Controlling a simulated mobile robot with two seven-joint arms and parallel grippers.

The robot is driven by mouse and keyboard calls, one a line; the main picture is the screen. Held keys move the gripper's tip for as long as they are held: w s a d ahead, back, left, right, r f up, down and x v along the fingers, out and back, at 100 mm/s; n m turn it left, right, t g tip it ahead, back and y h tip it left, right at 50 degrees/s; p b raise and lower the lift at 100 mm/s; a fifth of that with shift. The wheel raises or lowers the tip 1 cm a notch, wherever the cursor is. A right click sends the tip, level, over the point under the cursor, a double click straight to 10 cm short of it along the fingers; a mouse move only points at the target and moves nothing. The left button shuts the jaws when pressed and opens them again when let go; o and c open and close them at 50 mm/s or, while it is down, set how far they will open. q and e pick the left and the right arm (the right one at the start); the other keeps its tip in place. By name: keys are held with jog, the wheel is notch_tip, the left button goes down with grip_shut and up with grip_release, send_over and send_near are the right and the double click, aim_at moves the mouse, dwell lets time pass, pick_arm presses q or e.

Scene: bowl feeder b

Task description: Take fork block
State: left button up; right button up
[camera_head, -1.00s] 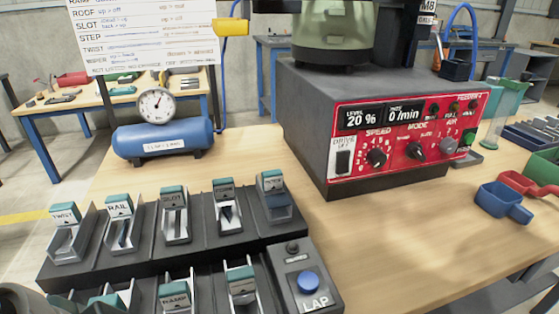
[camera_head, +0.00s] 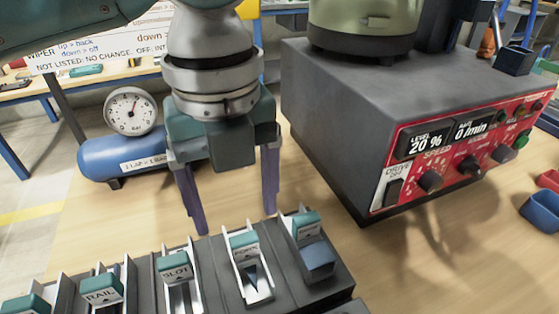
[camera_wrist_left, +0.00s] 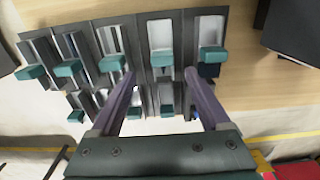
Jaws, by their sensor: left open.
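The fourth block of the back row, whose small label appears to read FORK (camera_head: 244,241), has a teal top and a pale channel. It sits in the dark rack (camera_head: 210,285). My left gripper (camera_head: 236,222) points down, open and empty, with its two purple fingers apart just above and behind this block. In the left wrist view the block's teal top (camera_wrist_left: 162,58) shows between the fingertips of the gripper (camera_wrist_left: 160,72). Whether a finger touches it cannot be told. My right gripper is not in view.
The SLOT block (camera_head: 175,268) and a block with a blue wedge (camera_head: 318,262) stand close on either side. The grey feeder box (camera_head: 345,100) rises behind to the right. A blue tank (camera_head: 115,158) with a gauge lies at the left. Bare table lies right of the rack.

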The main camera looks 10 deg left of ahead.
aim_at(243, 239)
pick_arm(q)
notch_tip(243, 239, down, 7)
jog(key=shift+w+b, duration=0.15)
jog(key=shift+b, duration=0.4)
jog(key=shift+c, duration=0.3)
grip_shut()
jog(key=shift+d+r, duration=0.1)
